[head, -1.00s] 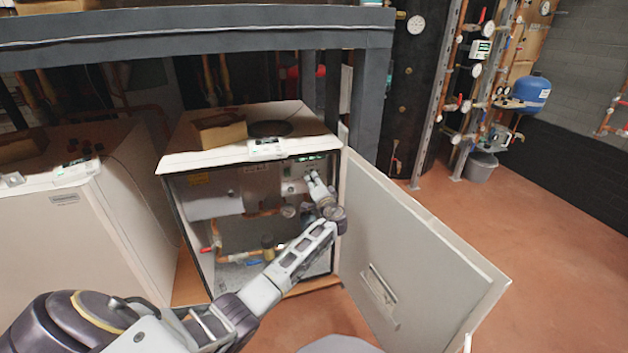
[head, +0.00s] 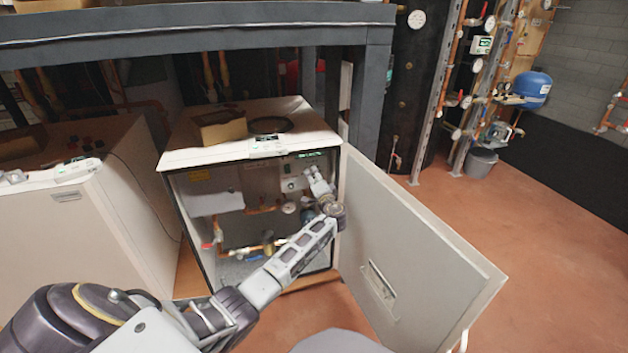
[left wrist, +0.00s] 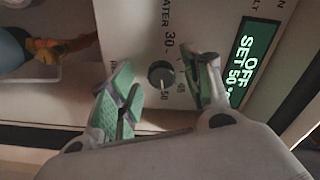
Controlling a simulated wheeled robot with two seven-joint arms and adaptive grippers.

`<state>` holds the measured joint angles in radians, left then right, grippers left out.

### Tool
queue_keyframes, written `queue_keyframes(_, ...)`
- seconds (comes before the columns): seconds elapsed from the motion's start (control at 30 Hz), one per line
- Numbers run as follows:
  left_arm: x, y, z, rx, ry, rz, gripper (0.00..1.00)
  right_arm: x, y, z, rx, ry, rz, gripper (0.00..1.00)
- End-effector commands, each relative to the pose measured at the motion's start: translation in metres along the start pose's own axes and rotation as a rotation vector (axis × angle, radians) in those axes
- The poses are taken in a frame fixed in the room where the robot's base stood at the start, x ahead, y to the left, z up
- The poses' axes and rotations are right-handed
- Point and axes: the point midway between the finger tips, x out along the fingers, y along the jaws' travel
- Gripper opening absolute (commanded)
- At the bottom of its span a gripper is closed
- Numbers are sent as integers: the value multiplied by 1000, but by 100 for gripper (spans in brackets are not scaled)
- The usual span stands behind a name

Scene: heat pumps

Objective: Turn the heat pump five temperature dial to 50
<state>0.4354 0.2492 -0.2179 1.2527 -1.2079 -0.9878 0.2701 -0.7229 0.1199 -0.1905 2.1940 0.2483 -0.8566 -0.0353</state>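The heat pump (head: 186,215) stands with its front door swung open to the right. Its inner control panel shows in the left wrist view, with a small dark round dial (left wrist: 161,74) and printed numbers including 30 and 50. A light mark on the dial appears to point towards the 50. The green display (left wrist: 247,62) beside it reads OFF and SET 50°. My left gripper (head: 319,180) is inside the cabinet's upper right. In the left wrist view its green-padded fingers (left wrist: 160,84) are open, one on each side of the dial, apart from it. My right gripper is not in view.
The open door (head: 410,245) stands close to the right of my left arm. Copper pipes (head: 262,209) run inside the cabinet. Another white cabinet (head: 75,225) stands at left. A grey beam (head: 200,30) crosses above. Floor at right is clear.

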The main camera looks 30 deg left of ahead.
Motion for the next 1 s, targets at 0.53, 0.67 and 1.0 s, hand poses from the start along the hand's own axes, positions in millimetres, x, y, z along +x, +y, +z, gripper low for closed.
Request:
queue_keyframes(0.53,-12,0,0,-2,0,0,49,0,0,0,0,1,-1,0)
queue_keyframes(0.67,-24,0,0,-1,1,0,49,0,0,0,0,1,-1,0)
queue_keyframes(1.0,-66,1,0,-1,1,2,49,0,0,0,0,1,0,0)
